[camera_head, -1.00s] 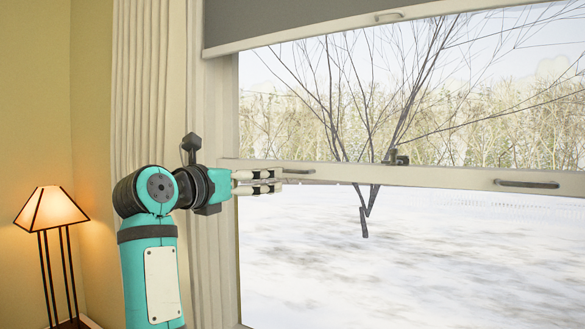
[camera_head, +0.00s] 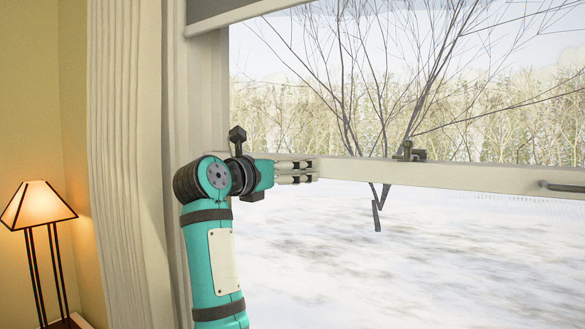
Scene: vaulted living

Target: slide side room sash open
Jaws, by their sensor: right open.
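The window sash shows as a white horizontal rail (camera_head: 460,176) across the window, with snow seen through the glass below. A dark pull handle (camera_head: 566,187) is on the rail at the far right, and a dark latch (camera_head: 408,152) sits on top of the rail. My right gripper (camera_head: 315,171) is at the rail's left end, fingers pointing right, open, one finger above the other. The left pull handle is hidden behind or between the fingers. I cannot tell whether they touch it. My left gripper is not in view.
A grey shade (camera_head: 225,10) covers the window's top left. A pale curtain (camera_head: 125,150) hangs left of the window frame (camera_head: 200,95). A lit lamp (camera_head: 38,207) stands at far left. Bare branches are outside the glass.

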